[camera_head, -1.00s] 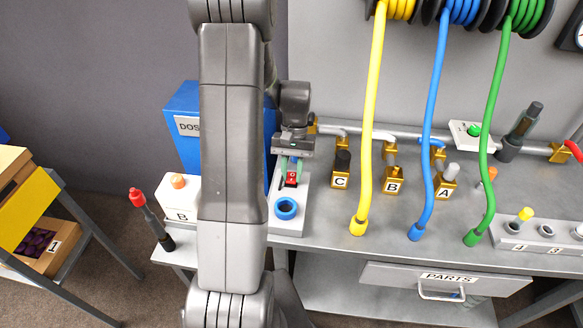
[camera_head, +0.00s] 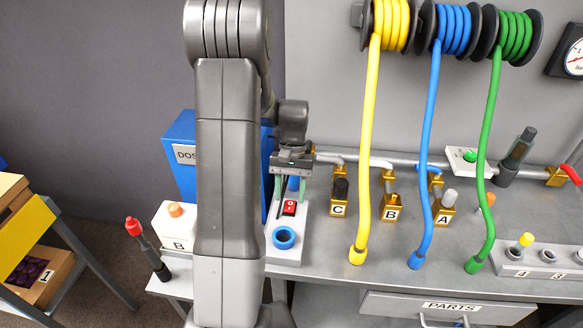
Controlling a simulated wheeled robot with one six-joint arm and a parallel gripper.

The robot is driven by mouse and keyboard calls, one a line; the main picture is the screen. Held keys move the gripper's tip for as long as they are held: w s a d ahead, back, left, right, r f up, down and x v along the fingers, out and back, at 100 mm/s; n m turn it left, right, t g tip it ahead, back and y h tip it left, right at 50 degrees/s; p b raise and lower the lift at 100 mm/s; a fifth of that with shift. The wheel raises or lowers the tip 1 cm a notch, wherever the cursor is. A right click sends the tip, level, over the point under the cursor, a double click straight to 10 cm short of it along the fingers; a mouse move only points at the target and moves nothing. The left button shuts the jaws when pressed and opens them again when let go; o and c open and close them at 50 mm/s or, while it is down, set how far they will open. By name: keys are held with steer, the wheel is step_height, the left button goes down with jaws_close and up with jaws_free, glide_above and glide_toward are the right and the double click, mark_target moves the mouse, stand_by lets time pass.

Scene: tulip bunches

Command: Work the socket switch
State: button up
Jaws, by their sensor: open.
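The socket switch is a small red rocker (camera_head: 289,208) on a white panel (camera_head: 291,250) on the bench. A blue ring socket (camera_head: 284,238) sits on the same panel, in front of the switch. My gripper (camera_head: 291,198) points down just behind and above the red switch, with its green-tinted fingers apart and nothing seen between them. Whether a fingertip touches the switch I cannot tell. A blue part shows behind the fingers. My arm hides part of the bench to the left.
A blue box marked DOS (camera_head: 182,134) and a white box marked B (camera_head: 176,228) stand left of my arm. Gold valves C, B and A (camera_head: 391,212) stand to the right. Yellow, blue and green hoses (camera_head: 363,150) hang in front of them. A red-tipped lever (camera_head: 146,248) stands at the left.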

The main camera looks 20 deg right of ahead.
mark_target(290, 207)
steer(key=v, duration=1.1)
steer(key=shift+b, duration=0.45)
steer(key=shift+r, duration=0.1)
steer(key=p+x, duration=0.1)
steer(key=x, duration=1.3)
steer(key=shift+r, duration=0.15)
steer(key=shift+w+r, duration=0.1)
